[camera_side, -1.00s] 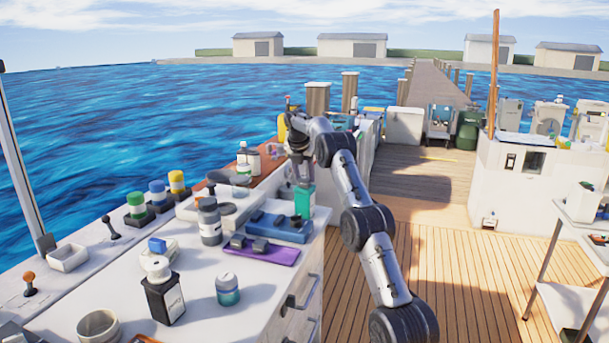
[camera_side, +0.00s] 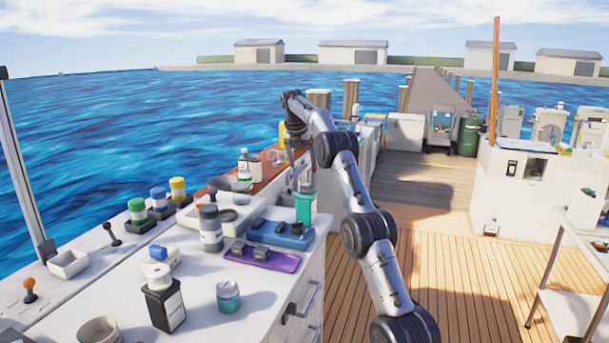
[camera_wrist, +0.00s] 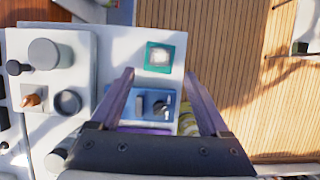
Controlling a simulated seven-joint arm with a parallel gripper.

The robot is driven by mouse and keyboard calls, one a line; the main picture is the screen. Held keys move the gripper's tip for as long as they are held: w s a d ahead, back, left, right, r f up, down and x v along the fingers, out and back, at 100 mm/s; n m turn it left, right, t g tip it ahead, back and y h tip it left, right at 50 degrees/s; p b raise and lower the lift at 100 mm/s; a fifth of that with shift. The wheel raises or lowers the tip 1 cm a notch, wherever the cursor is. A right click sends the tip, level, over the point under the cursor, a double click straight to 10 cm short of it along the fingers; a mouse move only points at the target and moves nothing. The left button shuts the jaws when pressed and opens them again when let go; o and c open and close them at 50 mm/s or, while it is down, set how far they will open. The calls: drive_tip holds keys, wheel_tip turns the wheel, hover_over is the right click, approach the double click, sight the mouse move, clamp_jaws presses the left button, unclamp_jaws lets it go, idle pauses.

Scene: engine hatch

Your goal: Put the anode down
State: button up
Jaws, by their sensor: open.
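My gripper (camera_wrist: 158,74) is open in the wrist view, with two long fingers spread wide and nothing between their tips. It is above the bench. Small grey pieces lie on a blue tray (camera_wrist: 146,106) between and below the fingers; I cannot tell for certain which piece is the anode. In the side view the blue tray (camera_side: 268,236) holds several dark grey blocks. A purple tray (camera_side: 285,264) in front of it holds two more grey blocks. My wrist is raised at the far end of the bench, and my fingertips are hard to make out there.
A green container (camera_side: 304,209) stands beside the blue tray, near the bench's right edge. A grey bottle (camera_side: 210,232), a black bottle (camera_side: 165,303) and a teal-banded jar (camera_side: 228,297) stand nearby. Capped jars line the left side. Open wooden deck (camera_side: 445,270) lies to the right.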

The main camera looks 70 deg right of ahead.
drive_tip(key=w+a+r+m+t, duration=0.1)
drive_tip(key=w+a+r+m, duration=0.1)
drive_tip(key=a+r, duration=0.35)
drive_tip(key=w+a+r+m+t, duration=0.1)
drive_tip(key=w+a+r, duration=0.15)
drive_tip(key=a, duration=0.65)
drive_tip(key=s+a+r+m+t+y, duration=0.1)
drive_tip(key=s+a+m, duration=0.1)
drive_tip(key=a, duration=0.5)
drive_tip(key=s+a+r+m, duration=0.1)
drive_tip(key=a+r+m, duration=0.1)
drive_tip(key=a, duration=0.6)
drive_tip(key=s+a+f+m+t+y, duration=0.1)
drive_tip(key=s+a+f+m, duration=0.4)
drive_tip(key=s+a, duration=0.5)
drive_tip(key=s+a+f+m+t+y, duration=0.1)
drive_tip(key=s+a+f+m+y, duration=0.1)
drive_tip(key=s+a+f+m, duration=0.4)
drive_tip(key=s+a+f, duration=0.3)
drive_tip(key=s+a, duration=0.2)
drive_tip(key=a, duration=0.1)
drive_tip(key=shift+a+t+y, duration=0.3)
drive_tip(key=shift+a, duration=0.05)
drive_tip(key=shift+f, duration=0.1)
